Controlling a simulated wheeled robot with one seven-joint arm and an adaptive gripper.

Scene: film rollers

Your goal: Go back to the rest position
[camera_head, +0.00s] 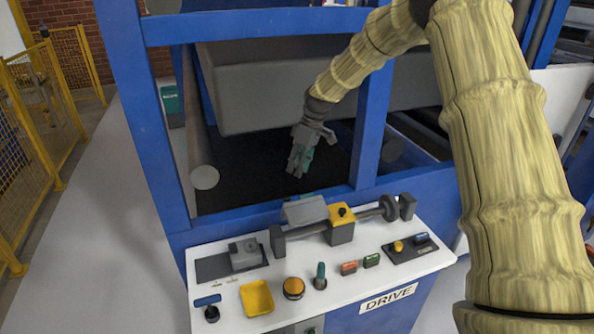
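My arm, in a pale yellow ribbed cover, reaches from the right side of the head view up and across to the middle. My gripper (300,168) hangs at its end, pointing down, with grey links and teal fingertips. It appears against the dark opening of the blue-framed machine, above the white control panel (345,292). The fingers look close together, but they are too small to tell open from shut. I see no object held in them.
The panel carries a grey bar with a yellow-topped block (341,225), a yellow tray (257,298), an orange button (293,288), a teal-topped lever (320,276) and other small controls. Blue posts (372,100) frame the opening. Yellow fencing (40,120) stands left; the pale floor beside it is clear.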

